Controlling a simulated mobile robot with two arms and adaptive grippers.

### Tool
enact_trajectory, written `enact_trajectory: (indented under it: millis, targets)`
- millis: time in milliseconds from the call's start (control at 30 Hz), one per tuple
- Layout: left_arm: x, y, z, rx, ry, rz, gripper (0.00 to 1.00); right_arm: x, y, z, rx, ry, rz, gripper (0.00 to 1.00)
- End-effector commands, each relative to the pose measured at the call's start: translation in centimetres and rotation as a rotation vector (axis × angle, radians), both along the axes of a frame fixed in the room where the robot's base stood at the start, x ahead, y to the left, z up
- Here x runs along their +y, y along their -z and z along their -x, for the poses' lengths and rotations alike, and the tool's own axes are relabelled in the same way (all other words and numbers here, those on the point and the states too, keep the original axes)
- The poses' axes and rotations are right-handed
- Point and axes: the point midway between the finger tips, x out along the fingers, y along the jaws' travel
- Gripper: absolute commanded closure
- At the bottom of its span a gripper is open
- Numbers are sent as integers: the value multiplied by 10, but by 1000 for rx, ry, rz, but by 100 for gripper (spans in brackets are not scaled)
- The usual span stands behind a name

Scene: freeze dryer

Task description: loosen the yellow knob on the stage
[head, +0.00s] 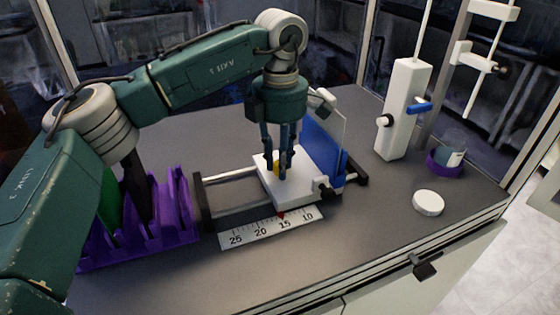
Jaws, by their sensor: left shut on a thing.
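The yellow knob (276,168) sits on top of the white stage (298,193), partly hidden behind my gripper's fingers. My left gripper (283,174) points straight down over the stage and its fingers are shut around the yellow knob. The stage rides on rails between two dark end pieces, with a blue plate (322,150) standing at its back right. A dark knob (324,187) is on the stage's front right side. A red pointer (282,215) below the stage is near 15 on the white scale (270,228). My right gripper does not show.
A purple rack (178,225) stands at the left, close to my left arm. A white upright stand (403,110) with a blue lever is at the back right. A white round lid (428,203) and a purple ringed cup (446,163) are at the right. The front bench is clear.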

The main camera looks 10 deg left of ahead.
Motion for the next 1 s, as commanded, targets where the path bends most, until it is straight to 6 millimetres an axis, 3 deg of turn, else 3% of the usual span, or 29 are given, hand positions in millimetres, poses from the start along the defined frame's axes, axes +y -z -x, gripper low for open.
enact_trajectory:
  millis: [333,367,433,767,1000]
  targets:
    - [0,-2,-1,-4,-4,2,100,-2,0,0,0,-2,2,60]
    - [0,-2,-1,-4,-4,2,72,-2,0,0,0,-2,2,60]
    - [0,-2,-1,-4,-4,2,58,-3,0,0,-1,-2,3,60]
    - [0,-3,-1,-3,-3,1,57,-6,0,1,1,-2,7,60]
    - [0,-37,-1,-6,-4,1,57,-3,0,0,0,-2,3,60]
